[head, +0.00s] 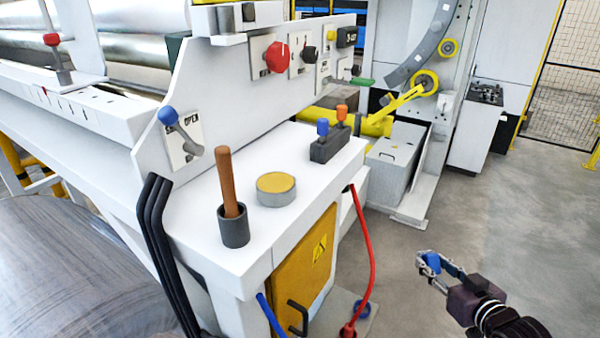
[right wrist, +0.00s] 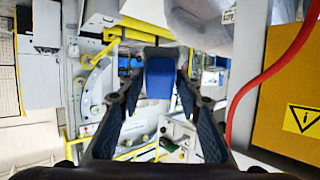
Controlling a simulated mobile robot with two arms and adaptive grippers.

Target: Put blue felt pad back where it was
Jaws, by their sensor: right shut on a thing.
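The blue felt pad (right wrist: 160,78) is between the fingertips of my right gripper (right wrist: 159,85) in the right wrist view, and the fingers are shut on it. In the head view my right gripper (head: 436,265) hangs over the open floor at the lower right, to the right of the white machine counter and apart from it. The pad (head: 431,263) shows there as a small blue patch, partly covered by the fingers. My left gripper is not in view.
The white counter (head: 290,158) carries a grey cup (head: 233,229) with a wooden handle, a round tin with a yellow top (head: 276,187) and a dark block (head: 330,147) with blue and orange levers. A red hose (head: 366,235) hangs at the counter's right side.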

